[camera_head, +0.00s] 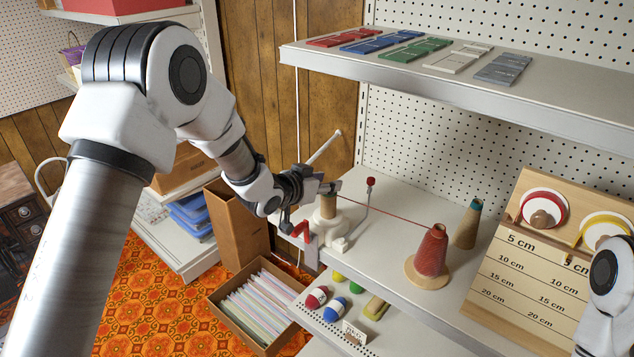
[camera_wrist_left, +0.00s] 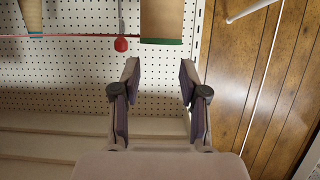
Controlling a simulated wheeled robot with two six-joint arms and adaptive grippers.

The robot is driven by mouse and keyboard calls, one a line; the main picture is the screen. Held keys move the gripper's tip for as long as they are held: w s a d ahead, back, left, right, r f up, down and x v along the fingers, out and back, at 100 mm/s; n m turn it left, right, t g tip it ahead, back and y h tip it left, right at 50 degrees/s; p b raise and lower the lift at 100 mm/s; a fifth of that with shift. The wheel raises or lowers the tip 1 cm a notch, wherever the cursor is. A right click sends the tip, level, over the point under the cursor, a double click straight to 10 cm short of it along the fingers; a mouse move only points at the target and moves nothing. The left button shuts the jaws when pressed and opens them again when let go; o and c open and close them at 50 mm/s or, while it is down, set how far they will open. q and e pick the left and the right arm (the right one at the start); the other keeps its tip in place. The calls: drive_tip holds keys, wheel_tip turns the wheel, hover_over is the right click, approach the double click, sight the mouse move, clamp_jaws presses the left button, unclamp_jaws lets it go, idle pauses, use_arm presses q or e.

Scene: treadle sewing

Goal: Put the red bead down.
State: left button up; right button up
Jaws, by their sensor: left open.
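The red bead (camera_head: 371,181) sits at the top of a thin upright metal rod (camera_head: 366,205) beside the white winder (camera_head: 328,228) on the middle shelf. In the left wrist view, which shows things upside down, the bead (camera_wrist_left: 121,44) is left of and beyond the fingers. My left gripper (camera_head: 333,187) is open, just above the tan spool on the winder, left of the bead and apart from it. In its wrist view the gripper (camera_wrist_left: 160,75) has nothing between its fingers. My right gripper is out of view.
A red thread (camera_head: 400,215) runs across to a red cone (camera_head: 432,250). A teal-tipped cone (camera_head: 467,226) stands behind. A board with scales (camera_head: 530,270) is at the right. An upper shelf (camera_head: 470,85) overhangs. A box of files (camera_head: 262,305) stands on the patterned floor.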

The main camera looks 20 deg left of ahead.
use_arm(q)
drive_tip(key=shift+r, duration=0.7)
drive_tip(key=b+v, duration=0.3)
drive_tip(key=v, duration=0.8)
drive_tip(key=shift+s+a, duration=0.15)
drive_tip(key=shift+s, duration=0.3)
drive_tip(key=shift+f, duration=0.1)
